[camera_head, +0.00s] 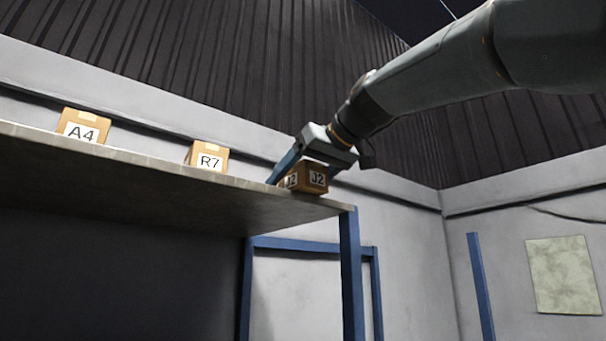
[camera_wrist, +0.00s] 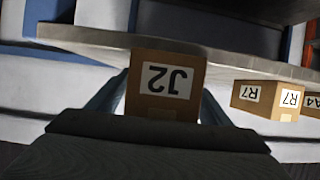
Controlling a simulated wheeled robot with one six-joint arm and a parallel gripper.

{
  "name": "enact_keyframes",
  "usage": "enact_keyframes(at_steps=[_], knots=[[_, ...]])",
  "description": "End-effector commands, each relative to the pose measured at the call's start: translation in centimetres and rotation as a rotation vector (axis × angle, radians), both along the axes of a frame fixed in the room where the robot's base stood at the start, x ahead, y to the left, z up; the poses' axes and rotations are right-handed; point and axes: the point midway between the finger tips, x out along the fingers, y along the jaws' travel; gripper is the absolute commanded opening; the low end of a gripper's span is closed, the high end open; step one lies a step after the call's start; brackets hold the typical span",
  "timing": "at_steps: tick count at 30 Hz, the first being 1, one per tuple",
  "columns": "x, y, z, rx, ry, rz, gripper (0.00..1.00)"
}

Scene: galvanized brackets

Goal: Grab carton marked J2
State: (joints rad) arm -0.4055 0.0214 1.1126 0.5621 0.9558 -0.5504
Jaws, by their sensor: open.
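The carton marked J2 (camera_head: 306,178) is a small brown box with white labels, standing on the shelf (camera_head: 150,172) near its right end. In the wrist view the J2 carton (camera_wrist: 165,82) shows upside down in the middle, between the two blue fingers. My gripper (camera_head: 300,172) is open around the carton, with a finger to each side of it. I cannot tell whether either finger touches it.
The carton marked R7 (camera_head: 208,157) stands left of J2 on the same shelf, with a gap between them. The carton marked A4 (camera_head: 82,126) stands farther left. A blue post (camera_head: 351,275) holds the shelf's right end. A wall runs behind the shelf.

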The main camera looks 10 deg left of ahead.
Motion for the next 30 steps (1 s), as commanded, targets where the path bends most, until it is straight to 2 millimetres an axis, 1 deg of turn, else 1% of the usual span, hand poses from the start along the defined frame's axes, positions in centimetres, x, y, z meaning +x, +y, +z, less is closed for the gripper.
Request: enact_keyframes(at_steps=[3,9,11,18,19,26,30], knots=[[0.35,0.55,-0.29,-0.001,0.001,0.001,0.73],[0.37,0.58,-0.36,0.0,0.0,0.001,0.73],[0.37,0.59,-0.35,0.0,0.0,0.001,0.64],[0.34,0.58,-0.32,0.0,0.001,0.002,0.24],[0.32,0.57,-0.27,0.001,0.0,0.001,0.23],[0.33,0.57,-0.21,0.0,-0.001,0.001,0.23],[0.32,0.58,0.15,0.001,-0.002,0.003,0.23]])
